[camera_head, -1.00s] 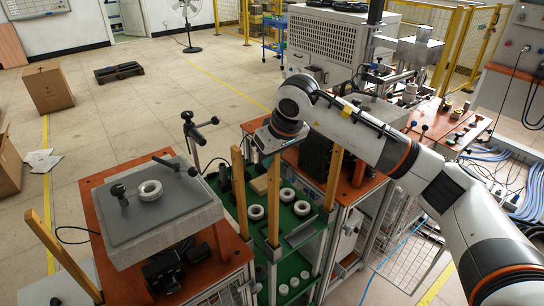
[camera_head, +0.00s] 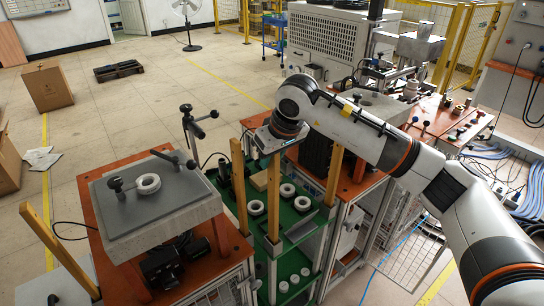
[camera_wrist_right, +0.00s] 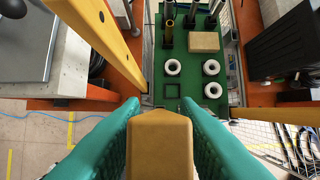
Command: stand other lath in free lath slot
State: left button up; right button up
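My right gripper (camera_head: 273,152) points down over the green board (camera_wrist_right: 190,75). In the right wrist view its green fingers (camera_wrist_right: 160,112) lie along both sides of a wooden lath (camera_wrist_right: 160,145) with a pointed end. In the head view this lath (camera_head: 274,195) hangs upright below the gripper; whether its lower end touches the board is unclear. Other laths stand at the left (camera_head: 239,185), right (camera_head: 334,175) and far left, tilted (camera_head: 60,250). A small square outline (camera_wrist_right: 172,90) shows on the board just ahead of the held lath. My left gripper is out of view.
White rings (camera_head: 256,207) and a tan block (camera_head: 262,181) lie on the green board. A grey slab (camera_head: 155,215) with a ring and clamps stands on the orange table to the left. A clamp post (camera_head: 188,135) rises behind it.

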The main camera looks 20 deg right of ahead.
jog(key=shift+o, duration=0.9)
jog(key=b+v, duration=0.2)
jog(key=v, duration=1)
jog(key=shift+b, duration=0.4)
